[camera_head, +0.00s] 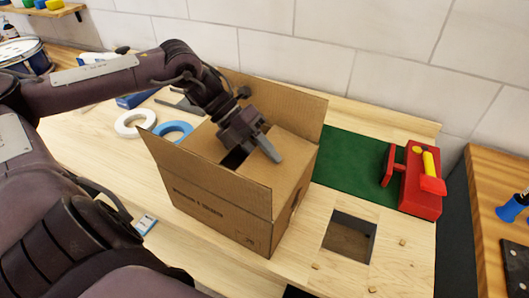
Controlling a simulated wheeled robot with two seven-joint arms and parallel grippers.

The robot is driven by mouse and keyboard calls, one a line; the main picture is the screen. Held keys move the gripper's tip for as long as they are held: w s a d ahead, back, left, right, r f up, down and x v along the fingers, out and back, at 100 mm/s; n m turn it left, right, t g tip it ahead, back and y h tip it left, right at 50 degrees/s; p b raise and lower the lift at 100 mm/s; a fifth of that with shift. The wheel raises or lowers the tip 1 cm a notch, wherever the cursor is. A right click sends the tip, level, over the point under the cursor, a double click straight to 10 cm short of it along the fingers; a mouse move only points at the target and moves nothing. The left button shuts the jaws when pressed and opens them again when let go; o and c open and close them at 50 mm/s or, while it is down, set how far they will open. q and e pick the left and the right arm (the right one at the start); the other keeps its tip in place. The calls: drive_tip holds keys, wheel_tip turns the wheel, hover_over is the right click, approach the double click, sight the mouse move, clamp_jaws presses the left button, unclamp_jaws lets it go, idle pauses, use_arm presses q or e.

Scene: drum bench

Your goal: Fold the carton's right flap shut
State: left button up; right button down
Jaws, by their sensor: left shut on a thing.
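The open brown carton (215,210) stands on the light wooden bench. Its front flap (205,178) and back flap (285,108) stand up. The right flap (292,165) lies inward, nearly flat across the top, and a flap at the left (205,142) also lies inward. A dark gap shows between these two. My left gripper (268,152) reaches over the carton from the left and is shut at the right flap's inner edge; its fingers partly hide the contact. My right gripper is not in view.
A green mat (350,165) and a red device with a yellow part (420,185) lie right of the carton. A square opening (349,237) is in the bench at front right. White (135,123) and blue (173,131) rings lie at left. A tiled wall stands behind.

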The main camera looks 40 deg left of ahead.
use_arm(q)
drive_tip(key=shift+s+a+f, duration=0.1)
drive_tip(key=shift+s+f, duration=0.05)
drive_tip(key=shift+f, duration=0.15)
drive_tip(key=shift+a+r, duration=0.4)
drive_tip(key=b+v, duration=0.1)
drive_tip(key=v, duration=0.4)
drive_tip(key=shift+s+a, duration=0.1)
drive_tip(key=shift+a, duration=0.15)
drive_tip(key=shift+a+r+b, duration=0.3)
drive_tip(key=shift+a+r, duration=0.05)
drive_tip(key=shift+r, duration=0.15)
